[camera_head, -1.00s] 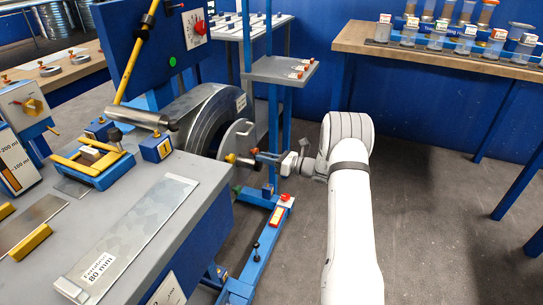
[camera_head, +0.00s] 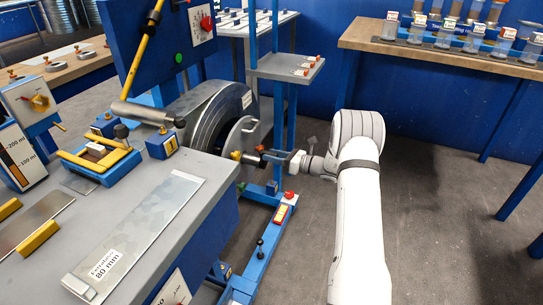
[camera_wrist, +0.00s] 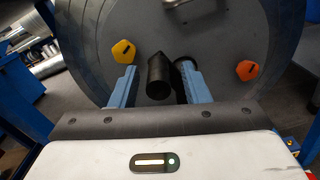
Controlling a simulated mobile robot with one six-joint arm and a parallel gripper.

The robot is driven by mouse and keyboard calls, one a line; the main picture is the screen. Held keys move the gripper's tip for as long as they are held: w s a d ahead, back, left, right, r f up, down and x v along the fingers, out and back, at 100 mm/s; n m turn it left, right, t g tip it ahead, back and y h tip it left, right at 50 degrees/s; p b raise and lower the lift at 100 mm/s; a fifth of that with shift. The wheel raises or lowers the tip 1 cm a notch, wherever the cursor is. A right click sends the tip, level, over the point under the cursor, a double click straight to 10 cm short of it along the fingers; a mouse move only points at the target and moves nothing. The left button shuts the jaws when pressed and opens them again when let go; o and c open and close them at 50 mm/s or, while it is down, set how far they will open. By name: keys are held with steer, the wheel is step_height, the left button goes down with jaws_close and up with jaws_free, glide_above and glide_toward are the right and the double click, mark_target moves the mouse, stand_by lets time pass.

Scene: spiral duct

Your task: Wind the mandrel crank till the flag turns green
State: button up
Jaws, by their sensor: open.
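The mandrel's round grey end plate (camera_head: 243,138) sits at the end of the spiral duct drum (camera_head: 205,112), beside the grey bench. It fills the upper wrist view (camera_wrist: 200,35). A dark crank handle (camera_wrist: 158,77) sticks out from the plate towards me. My gripper (camera_head: 268,158) is at this handle. In the wrist view its two blue fingers (camera_wrist: 158,86) are apart, one on each side of the handle, with a gap visible at the left finger. A round green spot (camera_head: 179,57) shows on the blue panel; I cannot tell if it is the flag.
A blue floor frame (camera_head: 262,245) and a post with a grey shelf (camera_head: 285,67) stand close to my arm. Open floor lies to the right.

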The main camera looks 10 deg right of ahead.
steer(key=p+v, duration=0.1)
steer(key=v, duration=0.6)
stand_by(0.8)
